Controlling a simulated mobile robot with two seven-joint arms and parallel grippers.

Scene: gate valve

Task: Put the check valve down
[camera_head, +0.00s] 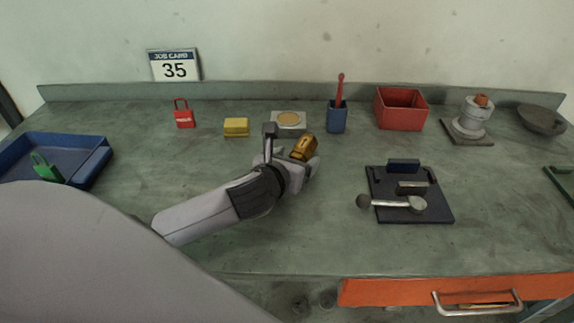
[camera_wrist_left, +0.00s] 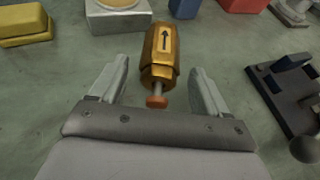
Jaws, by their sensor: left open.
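The check valve (camera_head: 303,147) is a brass body with a black arrow on it and an orange-brown end. In the left wrist view the check valve (camera_wrist_left: 160,57) lies between and slightly beyond the fingertips, with a gap on both sides. My left gripper (camera_head: 291,156) is open around its near end, and its fingers (camera_wrist_left: 160,82) do not touch it in the wrist view. The valve appears to rest on the bench, though its contact is partly hidden by the gripper in the head view. My right gripper is not in view.
Behind the valve stand a grey block with a round tan top (camera_head: 289,119), a yellow block (camera_head: 236,127) and a blue cup with a red tool (camera_head: 337,117). A dark fixture with a lever (camera_head: 412,194) is to the right. A blue tray (camera_head: 90,167) is at the left. The bench front is clear.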

